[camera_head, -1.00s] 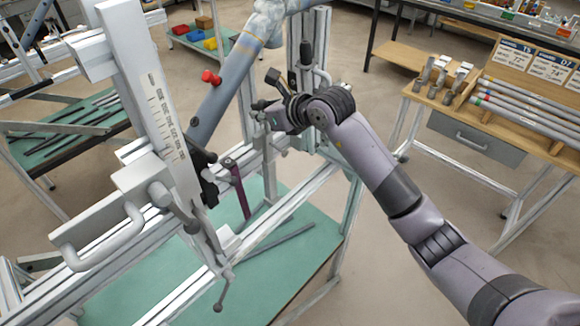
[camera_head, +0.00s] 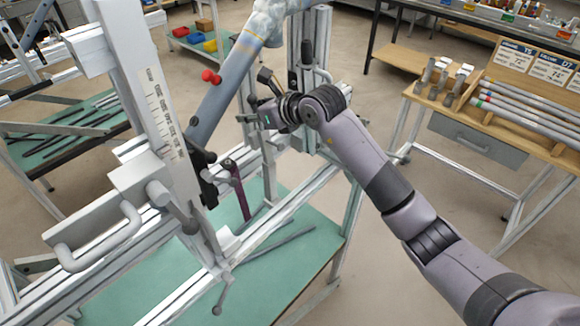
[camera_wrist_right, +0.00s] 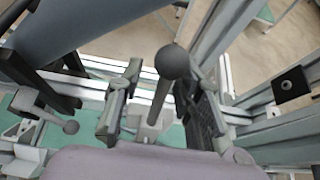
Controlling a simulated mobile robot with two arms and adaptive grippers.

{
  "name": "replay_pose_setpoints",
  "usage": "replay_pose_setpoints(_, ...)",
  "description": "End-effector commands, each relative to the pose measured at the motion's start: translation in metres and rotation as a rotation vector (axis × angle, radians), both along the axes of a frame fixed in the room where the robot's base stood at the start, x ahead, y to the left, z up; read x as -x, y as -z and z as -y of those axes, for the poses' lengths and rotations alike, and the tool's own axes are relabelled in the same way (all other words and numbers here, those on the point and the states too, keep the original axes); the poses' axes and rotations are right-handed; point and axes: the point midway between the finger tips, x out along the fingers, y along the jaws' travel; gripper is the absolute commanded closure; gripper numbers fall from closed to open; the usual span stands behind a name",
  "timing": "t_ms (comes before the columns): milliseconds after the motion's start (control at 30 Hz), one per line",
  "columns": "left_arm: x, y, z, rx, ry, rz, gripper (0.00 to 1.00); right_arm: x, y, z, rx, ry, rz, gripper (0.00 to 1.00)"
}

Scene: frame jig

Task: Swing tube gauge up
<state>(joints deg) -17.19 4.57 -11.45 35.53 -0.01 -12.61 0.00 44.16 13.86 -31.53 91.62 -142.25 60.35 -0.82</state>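My right gripper (camera_head: 254,116) is at the upper middle of the head view, beside the jig's upright post. In the right wrist view my right gripper (camera_wrist_right: 160,110) has its two fingers apart. A grey lever with a round ball end (camera_wrist_right: 172,62) stands between them, with visible gaps on both sides. I cannot tell whether a finger touches it. No part is clearly recognisable as the tube gauge; the lever may belong to it. In the head view, the lever is not clearly distinguishable near the fingers. My left gripper is not in view.
A blue-grey tube (camera_head: 222,88) with red knobs slants just left of the gripper. A white scale column (camera_head: 150,100) stands at left. The upright post (camera_head: 308,85) is close on the right. A purple bar (camera_head: 238,190) is below, above a green shelf (camera_head: 270,275).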

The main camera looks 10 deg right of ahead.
Motion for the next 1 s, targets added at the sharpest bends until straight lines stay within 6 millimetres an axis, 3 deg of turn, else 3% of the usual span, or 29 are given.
replay_pose_setpoints(333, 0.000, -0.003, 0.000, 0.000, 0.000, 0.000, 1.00, 0.002, -0.004, 0.003, 0.000, 0.001, 0.003, 0.67)
replay_pose_setpoints(1000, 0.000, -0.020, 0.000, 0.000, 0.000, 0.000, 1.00, 0.039, -0.030, 0.032, 0.000, 0.001, 0.003, 0.67)
